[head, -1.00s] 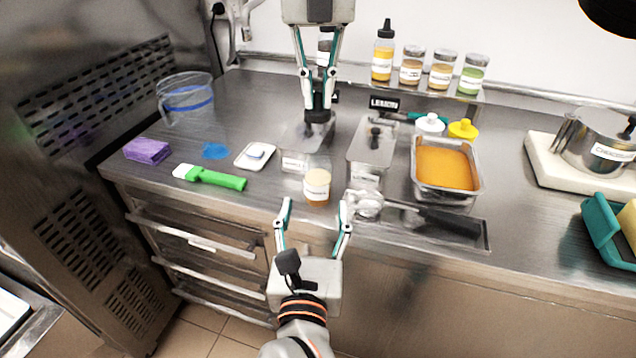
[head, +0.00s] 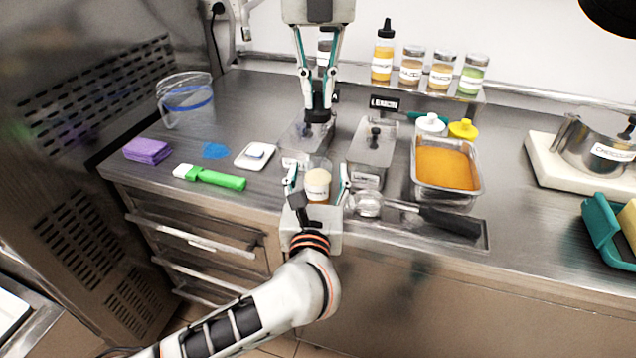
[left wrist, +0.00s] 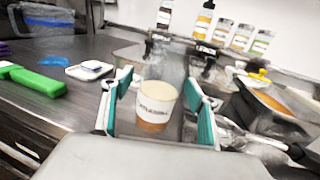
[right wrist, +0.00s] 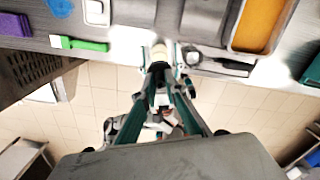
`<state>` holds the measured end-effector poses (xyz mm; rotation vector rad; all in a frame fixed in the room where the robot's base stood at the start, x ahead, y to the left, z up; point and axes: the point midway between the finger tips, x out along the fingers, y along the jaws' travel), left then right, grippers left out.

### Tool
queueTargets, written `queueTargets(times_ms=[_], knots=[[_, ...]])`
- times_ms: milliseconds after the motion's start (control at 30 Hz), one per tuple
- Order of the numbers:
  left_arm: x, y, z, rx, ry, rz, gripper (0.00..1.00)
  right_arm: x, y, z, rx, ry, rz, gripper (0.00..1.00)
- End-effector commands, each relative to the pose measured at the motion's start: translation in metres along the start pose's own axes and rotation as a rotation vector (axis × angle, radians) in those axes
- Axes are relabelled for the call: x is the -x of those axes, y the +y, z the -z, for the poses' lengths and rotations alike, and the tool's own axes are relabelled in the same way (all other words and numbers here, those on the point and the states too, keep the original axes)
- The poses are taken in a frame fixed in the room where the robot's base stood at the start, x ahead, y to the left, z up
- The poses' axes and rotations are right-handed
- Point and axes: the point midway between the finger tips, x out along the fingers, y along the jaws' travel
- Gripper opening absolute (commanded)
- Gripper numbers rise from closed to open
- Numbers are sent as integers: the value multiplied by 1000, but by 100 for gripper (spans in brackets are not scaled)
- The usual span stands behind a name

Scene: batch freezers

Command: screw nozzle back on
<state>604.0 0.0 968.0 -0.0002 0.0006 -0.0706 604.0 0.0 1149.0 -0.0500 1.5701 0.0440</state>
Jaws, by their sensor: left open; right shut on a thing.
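A clear-walled squeeze bottle or jar (head: 318,186) with pale cream contents and a white label stands upright near the counter's front edge. It has no visible cap. My left gripper (head: 318,176) is open, with one finger on each side of it; in the left wrist view the jar (left wrist: 157,106) stands between the fingers (left wrist: 158,92) with small gaps. My right gripper (head: 318,108) is shut on a small dark piece, probably the nozzle, above and behind the jar. In the right wrist view the dark piece (right wrist: 159,70) sits between the fingertips; its shape is unclear.
Lidded metal containers (head: 372,160) and an orange-filled pan (head: 445,168) stand behind and right. A scoop (head: 448,220) lies on a tray at right. A green-handled spatula (head: 215,179) lies left. White (head: 430,124) and yellow (head: 463,128) caps sit behind the pan.

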Motion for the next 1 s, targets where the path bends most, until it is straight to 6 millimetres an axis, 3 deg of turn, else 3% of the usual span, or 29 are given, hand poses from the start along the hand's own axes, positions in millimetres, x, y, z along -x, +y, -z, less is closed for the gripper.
queueTargets(times_ms=[67,200,300,433,733,1000], knots=[[0,0,0,0,0,0,58,0,0,0,0,0,0,3],[0,0,0,0,0,0,22,0,0,0,0,0,0,3],[0,0,0,0,0,0,0,0,0,0,0,0,0,3],[0,0,0,0,0,0,0,-5,0,0,1,2,1,3],[0,0,0,0,0,0,0,-44,0,0,1,2,4,3],[0,0,0,0,0,0,0,-49,0,0,0,-1,3,3]])
